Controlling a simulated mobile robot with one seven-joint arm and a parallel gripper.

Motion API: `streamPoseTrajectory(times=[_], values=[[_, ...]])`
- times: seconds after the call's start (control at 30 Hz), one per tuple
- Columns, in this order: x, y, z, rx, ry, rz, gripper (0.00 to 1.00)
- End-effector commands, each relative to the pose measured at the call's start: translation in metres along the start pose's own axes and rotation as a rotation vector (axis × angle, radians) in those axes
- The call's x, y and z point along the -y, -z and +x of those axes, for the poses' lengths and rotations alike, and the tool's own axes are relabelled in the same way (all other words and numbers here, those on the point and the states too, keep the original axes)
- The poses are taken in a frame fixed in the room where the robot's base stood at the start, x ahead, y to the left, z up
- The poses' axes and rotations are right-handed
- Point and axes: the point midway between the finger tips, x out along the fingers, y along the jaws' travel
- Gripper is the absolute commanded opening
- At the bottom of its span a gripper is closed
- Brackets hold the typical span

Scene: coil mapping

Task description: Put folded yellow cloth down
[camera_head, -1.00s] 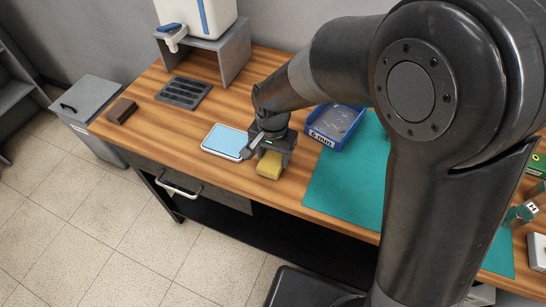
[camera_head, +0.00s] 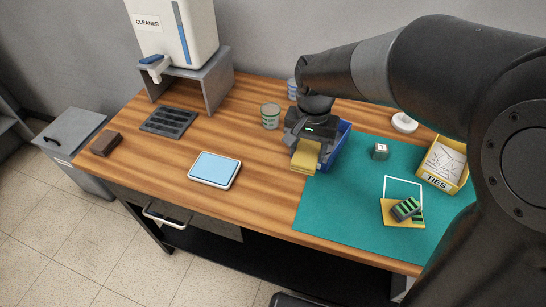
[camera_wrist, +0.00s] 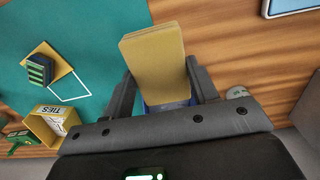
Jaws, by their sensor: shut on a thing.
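The folded yellow cloth (camera_head: 306,157) is in my gripper (camera_head: 309,140), which is shut on it. In the head view the cloth is in front of the blue bin (camera_head: 341,147) and hides part of it, near the left edge of the green mat (camera_head: 335,210). In the wrist view the cloth (camera_wrist: 153,62) stands out between the two fingers, with wood on one side and green mat on the other. I cannot tell how high the cloth is above the table.
A blue-topped pad (camera_head: 215,169) lies on bare wood to the left. A dark slotted tray (camera_head: 168,121), a brown block (camera_head: 105,143) and a jar (camera_head: 270,116) are on the table. A yellow TIES bin (camera_head: 443,164), a small cube (camera_head: 380,152) and a yellow square with green-black blocks (camera_head: 405,209) are at right.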

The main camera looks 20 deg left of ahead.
Motion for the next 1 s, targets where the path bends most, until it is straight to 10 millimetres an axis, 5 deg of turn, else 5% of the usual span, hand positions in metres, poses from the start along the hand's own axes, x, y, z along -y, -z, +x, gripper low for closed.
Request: streamPoseTrajectory(times=[0.2, 0.4, 0.57, 1.0], values=[[0.017, 0.054, 0.0, 0.001, -0.001, 0.002, 0.32], [0.025, 0.082, 0.001, 0.001, -0.001, 0.002, 0.32], [0.043, 0.084, 0.012, 0.003, -0.002, -0.004, 0.32], [0.132, 0.075, 0.066, 0.001, -0.001, -0.002, 0.32]])
